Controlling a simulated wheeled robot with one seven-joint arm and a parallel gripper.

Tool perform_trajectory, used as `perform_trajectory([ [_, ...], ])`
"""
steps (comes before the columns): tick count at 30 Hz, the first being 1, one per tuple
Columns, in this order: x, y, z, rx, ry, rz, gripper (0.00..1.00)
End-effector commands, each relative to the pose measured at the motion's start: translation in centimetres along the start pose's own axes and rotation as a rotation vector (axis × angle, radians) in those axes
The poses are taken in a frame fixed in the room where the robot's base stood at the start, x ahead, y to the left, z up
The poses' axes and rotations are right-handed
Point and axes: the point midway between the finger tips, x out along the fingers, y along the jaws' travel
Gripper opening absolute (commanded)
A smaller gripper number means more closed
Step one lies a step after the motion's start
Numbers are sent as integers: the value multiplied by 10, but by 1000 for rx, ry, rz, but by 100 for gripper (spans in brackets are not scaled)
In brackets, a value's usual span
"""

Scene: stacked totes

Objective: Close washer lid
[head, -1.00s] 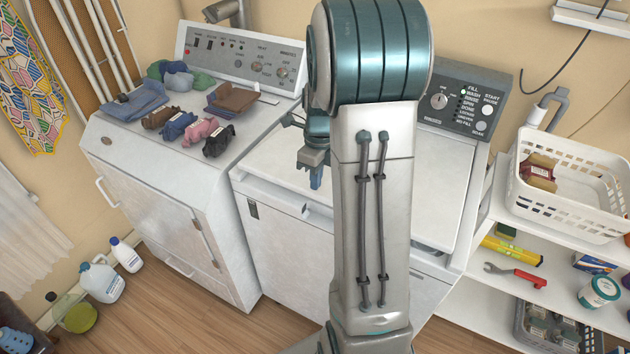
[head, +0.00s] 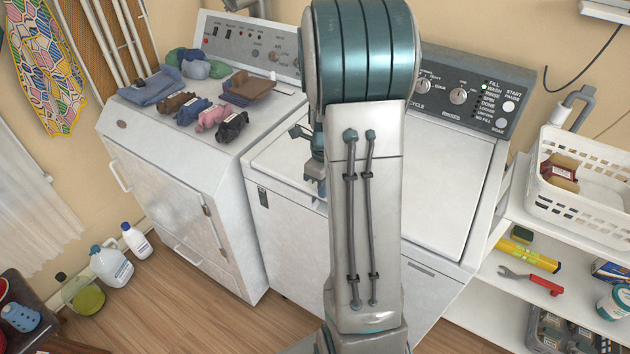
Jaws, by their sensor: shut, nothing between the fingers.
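The white washer (head: 292,245) stands in the middle, with a dark control panel (head: 465,95) at its back right. Its white lid (head: 440,190) lies flat on the washer top and looks down, level with the top around it. My arm hides the lid's middle. My gripper (head: 318,186) shows to the left of my arm, pointing down over the left part of the washer top. It is shut and holds nothing. Part of it is behind my arm, and I cannot tell whether it touches the lid.
A white dryer (head: 165,190) stands to the left with folded cloths and several rolled bundles on top. Bottles (head: 110,265) stand on the floor at left.

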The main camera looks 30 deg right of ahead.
Motion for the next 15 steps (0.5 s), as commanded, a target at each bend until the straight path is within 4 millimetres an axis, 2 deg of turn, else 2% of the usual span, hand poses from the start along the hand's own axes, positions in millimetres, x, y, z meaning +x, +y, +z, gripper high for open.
perform_trajectory([
  [1,13,-1,-2,5,1,1,0],
  [4,22,-2,-3,9,1,0,0],
  [15,29,1,-4,8,7,6,0],
])
